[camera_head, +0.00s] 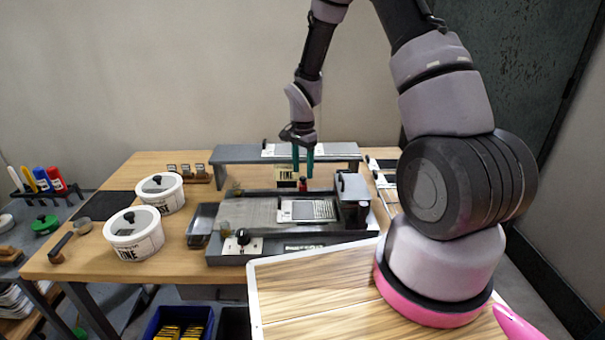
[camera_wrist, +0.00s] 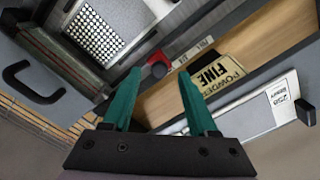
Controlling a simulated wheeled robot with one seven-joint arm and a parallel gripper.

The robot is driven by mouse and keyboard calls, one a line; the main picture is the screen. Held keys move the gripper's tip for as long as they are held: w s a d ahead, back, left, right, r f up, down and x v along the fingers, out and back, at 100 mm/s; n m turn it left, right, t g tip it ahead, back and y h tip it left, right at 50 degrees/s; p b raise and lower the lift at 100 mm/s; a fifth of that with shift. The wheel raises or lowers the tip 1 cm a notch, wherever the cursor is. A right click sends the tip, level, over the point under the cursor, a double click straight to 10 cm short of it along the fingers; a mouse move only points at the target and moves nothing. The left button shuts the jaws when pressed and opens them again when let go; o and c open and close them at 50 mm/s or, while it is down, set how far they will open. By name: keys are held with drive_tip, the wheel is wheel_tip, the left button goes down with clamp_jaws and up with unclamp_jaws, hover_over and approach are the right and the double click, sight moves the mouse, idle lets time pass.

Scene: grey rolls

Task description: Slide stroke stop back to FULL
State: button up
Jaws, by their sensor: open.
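My gripper (camera_head: 303,174) has green fingers, points down over the back of the grey machine (camera_head: 252,210), and is open. In the wrist view its fingertips (camera_wrist: 160,72) stand apart with nothing clamped between them. A small red-topped knob (camera_head: 303,184), which looks like the stroke stop, sits at the machine's back edge just below the fingertips. In the wrist view the red knob (camera_wrist: 157,66) shows between the fingertips, nearer the left one. A small white printed label (camera_wrist: 196,50) lies beside it; its words are too small to read surely. Whether a finger touches the knob cannot be told.
A "POWDER FINE" card (camera_wrist: 217,77) stands behind the knob, close to the right finger. A grey raised shelf (camera_head: 235,154) runs along the back. A dark block (camera_head: 352,192) stands at the machine's right. Two white tubs (camera_head: 134,232) stand to the left.

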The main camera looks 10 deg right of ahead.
drive_tip(key=shift+f, duration=1.05)
clamp_jaws()
idle(0.7)
